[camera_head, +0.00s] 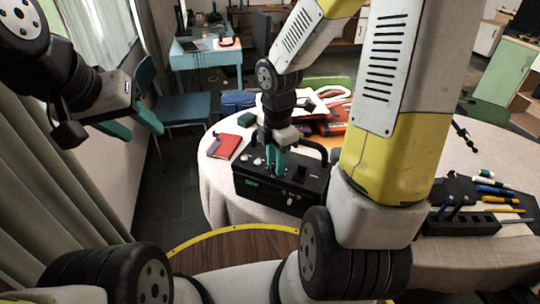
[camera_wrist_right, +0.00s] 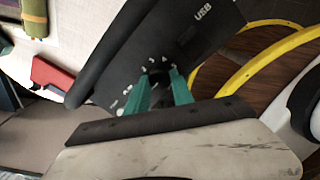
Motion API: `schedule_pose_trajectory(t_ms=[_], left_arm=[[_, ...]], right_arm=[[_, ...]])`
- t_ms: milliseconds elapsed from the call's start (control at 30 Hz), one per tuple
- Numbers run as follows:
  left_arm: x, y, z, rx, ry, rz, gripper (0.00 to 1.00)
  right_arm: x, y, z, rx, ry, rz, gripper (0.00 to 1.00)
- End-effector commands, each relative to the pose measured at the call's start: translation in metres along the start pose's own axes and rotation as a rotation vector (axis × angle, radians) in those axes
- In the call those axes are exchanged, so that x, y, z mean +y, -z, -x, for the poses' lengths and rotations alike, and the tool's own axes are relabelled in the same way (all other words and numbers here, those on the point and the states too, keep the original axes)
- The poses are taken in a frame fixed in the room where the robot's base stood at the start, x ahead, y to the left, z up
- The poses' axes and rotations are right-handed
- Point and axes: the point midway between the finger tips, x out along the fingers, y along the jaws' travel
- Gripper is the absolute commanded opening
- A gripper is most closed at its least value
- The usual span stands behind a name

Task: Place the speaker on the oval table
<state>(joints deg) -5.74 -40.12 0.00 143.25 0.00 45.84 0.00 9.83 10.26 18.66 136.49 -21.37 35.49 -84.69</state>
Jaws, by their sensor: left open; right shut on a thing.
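The speaker (camera_head: 262,183) is a black box with a handle, on or just above the near edge of a white-clothed table (camera_head: 215,190); I cannot tell if it touches the cloth. My right gripper (camera_head: 278,168) reaches down to its top panel. In the right wrist view the teal fingers (camera_wrist_right: 162,80) close on a dark knob of the speaker (camera_wrist_right: 205,45), with "USB" lettering beside it. My left gripper (camera_head: 130,122) is open and empty at the left.
A red book (camera_head: 223,146) lies left of the speaker, and a red-and-white item (camera_head: 335,110) lies behind it. A black tool holder (camera_head: 465,222) with several tools stands at the right. A blue chair (camera_head: 180,105) and blue desk (camera_head: 205,62) are behind; a curtain hangs left.

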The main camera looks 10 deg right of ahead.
Motion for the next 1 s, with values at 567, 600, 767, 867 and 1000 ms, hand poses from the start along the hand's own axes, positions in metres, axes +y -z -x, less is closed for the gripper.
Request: schedule_pose_trajectory(t_ms=[567,600,767,867,1000], left_arm=[[0.0,0.0,0.0,0.0,0.0,0.0,0.47],[0.0,0.0,0.0,0.0,0.0,0.0,0.47],[0.0,0.0,0.0,0.0,0.0,0.0,0.47],[0.0,0.0,0.0,0.0,0.0,0.0,0.47],[0.0,0.0,0.0,0.0,0.0,0.0,0.47]], right_arm=[[0.03,-0.011,-0.002,0.007,-0.008,0.299,0.0],[0.036,-0.016,-0.003,0.008,-0.009,0.299,0.0],[0.062,-0.036,-0.007,0.007,-0.009,0.299,0.0],[0.079,-0.049,-0.009,0.006,-0.009,0.298,0.0],[0.101,-0.065,-0.012,0.006,-0.009,0.298,0.0]])
